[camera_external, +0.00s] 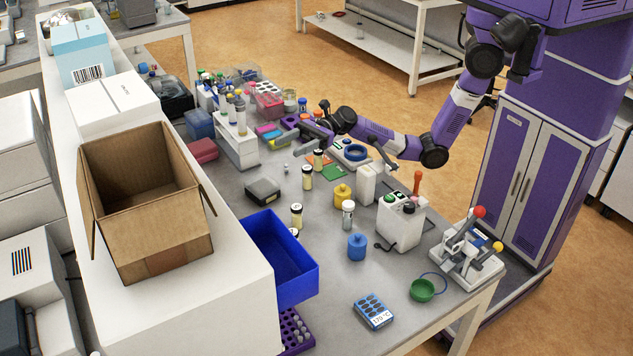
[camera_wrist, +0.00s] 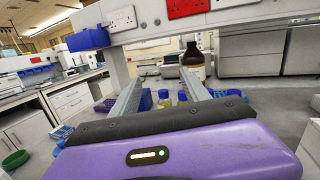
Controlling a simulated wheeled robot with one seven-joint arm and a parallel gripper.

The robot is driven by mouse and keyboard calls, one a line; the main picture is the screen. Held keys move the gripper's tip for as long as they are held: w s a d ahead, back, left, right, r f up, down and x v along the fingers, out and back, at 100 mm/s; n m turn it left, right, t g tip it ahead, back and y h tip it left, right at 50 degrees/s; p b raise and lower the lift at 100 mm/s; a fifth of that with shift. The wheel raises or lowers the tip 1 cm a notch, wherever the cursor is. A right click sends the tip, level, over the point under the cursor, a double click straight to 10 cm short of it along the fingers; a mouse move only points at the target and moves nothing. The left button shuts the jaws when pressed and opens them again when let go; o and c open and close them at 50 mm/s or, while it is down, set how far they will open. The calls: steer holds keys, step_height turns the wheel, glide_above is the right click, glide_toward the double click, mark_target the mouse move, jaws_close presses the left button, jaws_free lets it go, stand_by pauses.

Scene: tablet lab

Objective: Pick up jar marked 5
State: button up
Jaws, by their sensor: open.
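Several small jars with pale yellow contents stand on the grey bench in the external view: one (camera_external: 319,163) just below my gripper, one (camera_external: 307,179) nearer the camera, one (camera_external: 296,218) further forward. Their lid marks are too small to read, so I cannot tell which is jar 5. My gripper (camera_external: 298,135) is open above the far part of the bench. In the wrist view my gripper (camera_wrist: 161,82) has its two fingers spread, with nothing held between them. Small blue-lidded containers (camera_wrist: 164,101) show beyond and between the fingers.
A black box (camera_external: 263,191), yellow bottle (camera_external: 342,194), blue bottle (camera_external: 356,247) and white canister (camera_external: 400,222) stand nearby. A white rack (camera_external: 236,148) with bottles is to the left. An open blue bin (camera_external: 285,265) juts over the bench. A brown bottle (camera_wrist: 193,65) shows ahead.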

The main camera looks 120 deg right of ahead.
steer(key=a+f+n+g+y, duration=0.2)
steer(key=a+f+g, duration=0.1)
steer(key=f, duration=0.1)
steer(key=n+g, duration=0.1)
steer(key=g, duration=0.4)
glide_toward(299, 205)
steer(key=w+a+f, duration=0.1)
steer(key=w+f, duration=0.1)
steer(key=shift+w+a+f+p, duration=0.3)
steer(key=shift+w+a, duration=0.05)
steer(key=shift+a, duration=0.05)
steer(key=x, duration=0.7)
steer(key=shift+w+a+f+p, duration=0.1)
steer(key=shift+w+f+p, duration=0.05)
steer(key=shift+w+p, duration=0.15)
steer(key=shift+s, duration=0.1)
jaws_close()
